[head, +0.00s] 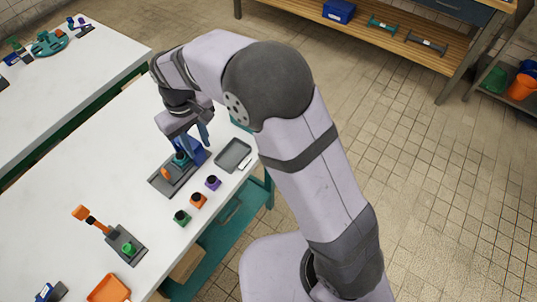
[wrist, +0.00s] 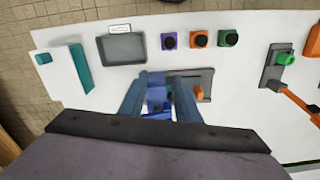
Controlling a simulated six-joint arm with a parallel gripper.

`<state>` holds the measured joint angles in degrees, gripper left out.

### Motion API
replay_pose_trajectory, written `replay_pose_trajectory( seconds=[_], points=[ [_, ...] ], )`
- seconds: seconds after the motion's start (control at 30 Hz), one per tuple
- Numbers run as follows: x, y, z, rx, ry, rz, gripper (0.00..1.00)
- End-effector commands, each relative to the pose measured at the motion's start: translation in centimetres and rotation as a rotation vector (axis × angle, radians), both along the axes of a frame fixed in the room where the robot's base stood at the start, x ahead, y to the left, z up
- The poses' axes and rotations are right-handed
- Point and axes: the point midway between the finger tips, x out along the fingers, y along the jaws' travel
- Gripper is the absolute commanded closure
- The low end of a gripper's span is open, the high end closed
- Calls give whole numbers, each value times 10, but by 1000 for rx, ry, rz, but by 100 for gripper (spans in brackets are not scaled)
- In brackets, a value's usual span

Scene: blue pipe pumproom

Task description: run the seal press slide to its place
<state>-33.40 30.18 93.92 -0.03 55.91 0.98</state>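The seal press has a dark grey base (head: 160,183) on the white table, with a blue upright part (head: 198,156) at its right end. A teal round piece (head: 181,159) and a small orange block (head: 165,173) sit on it. In the wrist view the blue part (wrist: 157,96) stands between the two fingers of my gripper (wrist: 160,82); the orange block (wrist: 199,92) is to the right. My gripper is low over the press with its fingers apart, one on each side of the blue part. A narrow gap seems to show; contact is not clear.
A grey tray (head: 233,155) lies right of the press. Purple (head: 213,183), orange (head: 197,201) and green (head: 182,218) blocks stand in a row in front. A lever device with an orange handle (head: 97,222) stands at the left front. Bare table lies left of the press.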

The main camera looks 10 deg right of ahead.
Motion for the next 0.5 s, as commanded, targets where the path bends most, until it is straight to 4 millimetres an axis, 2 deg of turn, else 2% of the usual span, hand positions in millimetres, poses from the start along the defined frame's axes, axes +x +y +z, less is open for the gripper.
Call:
replay_pose_trajectory(
  seconds=[0.1, 0.5],
  points=[
    [-2, -23, 3, 1, -1, -41, 70],
    [-21, -91, 7, 1, -1, -171, 70]
  ],
)
